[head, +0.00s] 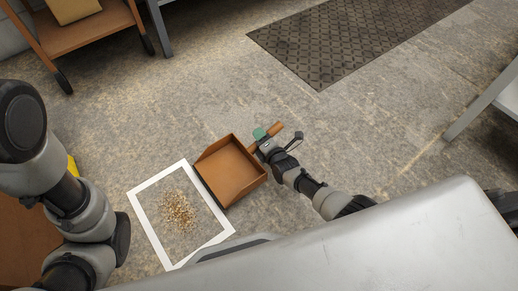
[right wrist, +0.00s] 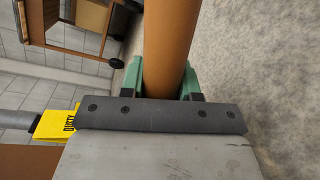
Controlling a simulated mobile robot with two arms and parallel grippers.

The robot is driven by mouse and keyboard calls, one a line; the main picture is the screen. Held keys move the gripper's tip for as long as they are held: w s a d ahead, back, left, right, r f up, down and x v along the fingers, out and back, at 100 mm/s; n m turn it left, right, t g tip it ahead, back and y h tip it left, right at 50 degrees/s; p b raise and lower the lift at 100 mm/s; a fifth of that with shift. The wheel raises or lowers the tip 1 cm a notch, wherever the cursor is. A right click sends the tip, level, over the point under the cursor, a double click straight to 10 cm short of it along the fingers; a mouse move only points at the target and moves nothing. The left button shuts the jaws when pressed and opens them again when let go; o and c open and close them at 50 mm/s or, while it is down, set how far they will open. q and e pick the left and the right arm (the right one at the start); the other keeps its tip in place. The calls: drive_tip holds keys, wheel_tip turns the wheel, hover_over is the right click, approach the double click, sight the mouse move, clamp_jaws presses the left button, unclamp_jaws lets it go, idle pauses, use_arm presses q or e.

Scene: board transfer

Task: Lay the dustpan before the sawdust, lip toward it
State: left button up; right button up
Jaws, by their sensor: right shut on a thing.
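The orange-brown dustpan (head: 231,172) is low over or on the floor in the middle of the head view, its open lip facing left toward the sawdust. The sawdust (head: 179,210) is a loose tan pile inside a white square outline (head: 146,217) on the floor. The lip lies at the outline's right edge; I cannot tell whether the pan touches the floor. My right gripper (head: 264,136) is shut on the dustpan's handle, which shows as an orange-brown rod (right wrist: 168,45) between green fingers in the right wrist view. My left gripper is not visible; only my left arm shows.
A dark textured mat (head: 330,40) lies at the top right. An orange cart (head: 85,30) on wheels stands at the top left. A grey-legged table or rack (head: 490,100) is at the right edge. A yellow sign (right wrist: 57,123) shows in the right wrist view. Open floor surrounds the dustpan.

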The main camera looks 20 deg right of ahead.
drive_tip(key=f+b, duration=0.2)
drive_tip(key=f, duration=0.1)
drive_tip(key=f+b, duration=0.1)
drive_tip(key=b, duration=0.1)
drive_tip(key=shift+w+a+f, duration=0.15)
drive_tip(key=shift+w+a, duration=0.05)
drive_tip(key=shift+a, duration=0.1)
drive_tip(key=shift+f, duration=0.15)
drive_tip(key=o, duration=1)
drive_tip(key=shift+o, duration=0.2)
